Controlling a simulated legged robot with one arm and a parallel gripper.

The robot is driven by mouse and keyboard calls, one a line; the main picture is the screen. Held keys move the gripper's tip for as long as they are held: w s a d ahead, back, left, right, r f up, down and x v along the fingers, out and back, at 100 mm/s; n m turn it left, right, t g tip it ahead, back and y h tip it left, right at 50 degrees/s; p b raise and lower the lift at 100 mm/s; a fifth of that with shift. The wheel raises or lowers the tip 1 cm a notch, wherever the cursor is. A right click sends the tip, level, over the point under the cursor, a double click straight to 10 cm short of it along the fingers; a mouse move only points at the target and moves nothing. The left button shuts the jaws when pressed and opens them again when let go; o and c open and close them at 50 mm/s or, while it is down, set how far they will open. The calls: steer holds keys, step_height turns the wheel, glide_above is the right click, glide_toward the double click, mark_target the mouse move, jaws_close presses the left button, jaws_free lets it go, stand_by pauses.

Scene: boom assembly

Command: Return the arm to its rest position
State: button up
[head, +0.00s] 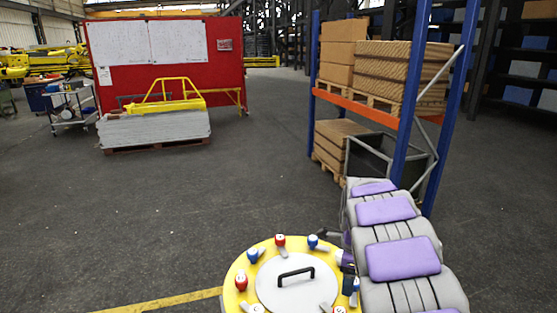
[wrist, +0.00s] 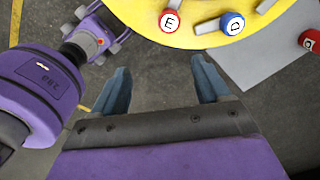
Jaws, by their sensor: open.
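My arm, grey with purple pads, shows at the lower right of the head view. My gripper (wrist: 155,88) shows in the wrist view with its two blue fingers spread apart and nothing between them. In the head view, the gripper end is mostly hidden beside the round yellow table. The yellow table (head: 241,270) carries a grey round lid (head: 270,288) with a black handle and several red, blue and white lettered knobs around its rim. In the wrist view, the yellow rim (wrist: 205,37) lies just beyond the fingertips, with a red knob (wrist: 169,21) and a blue knob (wrist: 232,23) close by.
A blue and orange rack (head: 401,120) with cardboard stacks stands behind my arm at right. A red board (head: 228,72) and a grey pallet stack (head: 155,128) stand further back. A yellow floor line (head: 165,302) runs at lower left. The middle floor is clear.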

steer(key=s+a+r+n+b, duration=0.1)
steer(key=s+a+r+n, duration=0.3)
steer(key=s, duration=0.6)
steer(key=s+r+n+b, duration=0.1)
steer(key=s+n+b, duration=0.1)
steer(key=s+n, duration=0.6)
steer(key=s+a+f+n+b, duration=0.1)
steer(key=s+n, duration=0.4)
steer(key=s, duration=0.6)
steer(key=s+a+f+n+g+b, duration=0.1)
steer(key=s+a+f+n, duration=0.2)
steer(key=s, duration=0.8)
steer(key=n, duration=0.2)
steer(key=shift+s+a+n+g, duration=0.25)
steer(key=shift+n+g, duration=0.05)
